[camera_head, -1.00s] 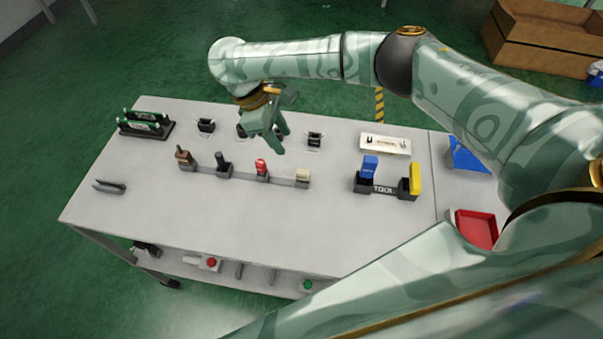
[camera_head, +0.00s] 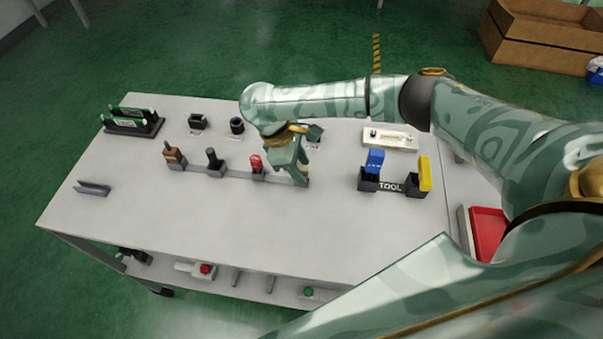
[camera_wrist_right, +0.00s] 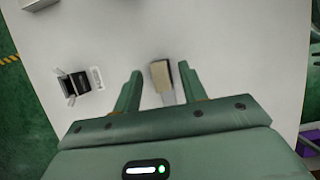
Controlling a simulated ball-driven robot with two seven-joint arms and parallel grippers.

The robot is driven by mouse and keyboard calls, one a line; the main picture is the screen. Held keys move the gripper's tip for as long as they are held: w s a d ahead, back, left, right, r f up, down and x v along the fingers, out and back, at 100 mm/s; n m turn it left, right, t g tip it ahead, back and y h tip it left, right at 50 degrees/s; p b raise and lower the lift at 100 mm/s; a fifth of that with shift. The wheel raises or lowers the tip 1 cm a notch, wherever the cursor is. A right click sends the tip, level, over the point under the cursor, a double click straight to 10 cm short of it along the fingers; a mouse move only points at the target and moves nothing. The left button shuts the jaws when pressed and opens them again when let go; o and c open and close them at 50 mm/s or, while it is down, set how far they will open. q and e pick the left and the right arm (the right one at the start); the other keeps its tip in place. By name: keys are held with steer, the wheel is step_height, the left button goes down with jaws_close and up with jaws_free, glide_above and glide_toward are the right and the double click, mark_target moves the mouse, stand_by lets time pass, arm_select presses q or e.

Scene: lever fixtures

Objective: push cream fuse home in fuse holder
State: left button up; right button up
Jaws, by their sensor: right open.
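The cream fuse (camera_wrist_right: 161,74) shows in the right wrist view between the two fingers of my right gripper (camera_wrist_right: 160,80), with a grey strip under it. The fingers are open, with gaps on both sides of the fuse. A black holder (camera_wrist_right: 75,86) beside a small white label lies left of the fingers in the wrist view. Black holders stand in the back row (camera_head: 197,121), (camera_head: 237,126); the others there are largely hidden by my arm. My left gripper is not in view.
A red fuse (camera_head: 257,163), a black one (camera_head: 213,158) and a brown one (camera_head: 174,155) stand along the rack. A TOOL stand (camera_head: 388,185) with blue and yellow pieces is to the right. The table front (camera_head: 210,225) is clear.

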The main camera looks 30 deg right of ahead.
steer(key=shift+r, duration=0.1)
jaws_close()
